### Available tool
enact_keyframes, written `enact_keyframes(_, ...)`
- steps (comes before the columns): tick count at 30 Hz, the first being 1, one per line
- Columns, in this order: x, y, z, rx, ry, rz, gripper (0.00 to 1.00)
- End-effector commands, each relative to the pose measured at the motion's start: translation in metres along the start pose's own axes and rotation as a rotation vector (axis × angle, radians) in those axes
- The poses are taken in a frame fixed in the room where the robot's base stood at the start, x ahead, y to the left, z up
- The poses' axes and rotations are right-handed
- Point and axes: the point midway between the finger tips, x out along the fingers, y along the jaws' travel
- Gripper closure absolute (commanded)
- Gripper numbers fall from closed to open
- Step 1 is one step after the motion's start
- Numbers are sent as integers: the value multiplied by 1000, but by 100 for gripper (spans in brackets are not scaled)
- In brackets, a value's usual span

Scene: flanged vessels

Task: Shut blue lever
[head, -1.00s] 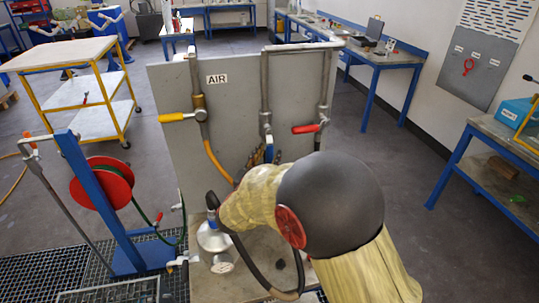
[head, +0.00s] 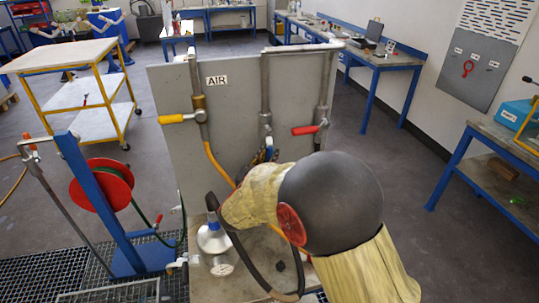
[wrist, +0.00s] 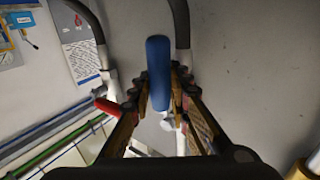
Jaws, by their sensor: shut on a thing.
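The blue lever (wrist: 158,72) stands upright in the wrist view, between the two fingers of my gripper (wrist: 160,88). The fingers are shut on it from both sides. In the head view only a small blue part of the lever (head: 270,153) shows under the middle pipe's valve (head: 265,119). My gripper (head: 262,158) is there too, mostly hidden behind my own arm. The lever's pivot is not clearly visible, so I cannot tell its exact angle.
On the grey panel (head: 230,120), a yellow lever (head: 172,119) points left on the left pipe and a red lever (head: 305,130) points left on the right pipe. The red lever also shows in the wrist view (wrist: 108,106). A hose reel (head: 100,185) stands at left.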

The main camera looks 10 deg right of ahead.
Motion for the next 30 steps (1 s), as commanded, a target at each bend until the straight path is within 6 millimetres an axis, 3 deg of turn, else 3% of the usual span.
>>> enact_keyframes(22,0,-1,0,5,-4,-1,100)
enact_keyframes(30,-4,-6,-4,79,-53,0,100)
